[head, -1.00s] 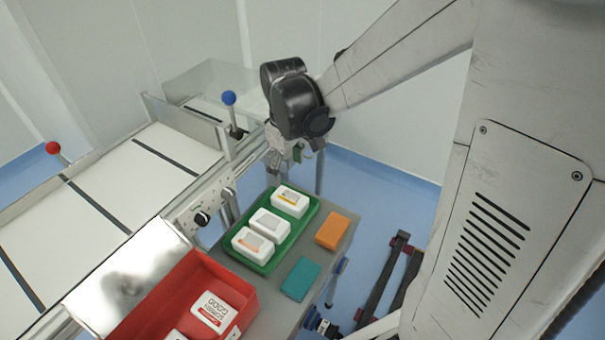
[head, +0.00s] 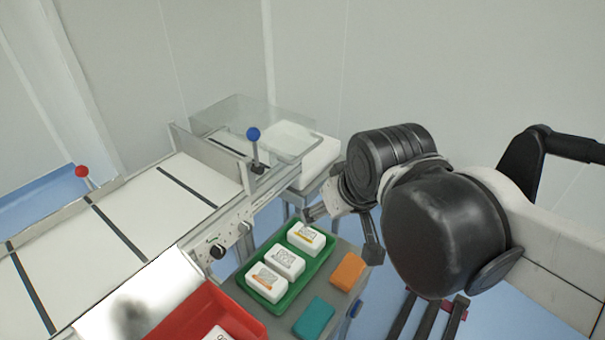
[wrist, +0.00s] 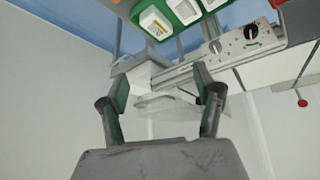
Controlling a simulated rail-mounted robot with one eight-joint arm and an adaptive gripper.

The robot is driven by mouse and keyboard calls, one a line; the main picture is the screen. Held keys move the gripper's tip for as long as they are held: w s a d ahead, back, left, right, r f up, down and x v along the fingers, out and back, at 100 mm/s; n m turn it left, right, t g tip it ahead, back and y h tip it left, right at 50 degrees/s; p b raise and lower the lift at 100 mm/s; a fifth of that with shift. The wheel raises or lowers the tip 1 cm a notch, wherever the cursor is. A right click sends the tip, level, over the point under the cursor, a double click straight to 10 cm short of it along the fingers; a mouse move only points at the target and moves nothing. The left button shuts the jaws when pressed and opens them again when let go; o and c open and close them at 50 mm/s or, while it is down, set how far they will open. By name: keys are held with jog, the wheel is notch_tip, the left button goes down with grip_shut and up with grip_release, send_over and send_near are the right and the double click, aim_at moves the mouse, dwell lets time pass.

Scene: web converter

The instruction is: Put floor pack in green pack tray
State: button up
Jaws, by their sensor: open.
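The green pack tray (head: 311,272) stands on a grey bench beside the conveyor and holds three white labelled packs (head: 285,262) in a row. Part of the tray (wrist: 172,14) also shows at the top of the wrist view. My gripper (head: 340,236) is open, to the right of and near the tray's far end in the head view. In the wrist view my gripper (wrist: 160,84) has its fingers spread with nothing held between them. I see no pack on the floor in either view.
A red bin (head: 190,315) with a white pack stands before the tray. An orange block (head: 348,271) and a teal block (head: 313,318) lie right of the tray. The conveyor (head: 135,215) has a blue-knobbed lever (head: 253,134) and a red-knobbed lever (head: 82,171).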

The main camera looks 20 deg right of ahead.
jog(key=shift+s+r+m+t, duration=0.15)
jog(key=shift+s+m+t, duration=0.25)
jog(key=shift+s, duration=0.45)
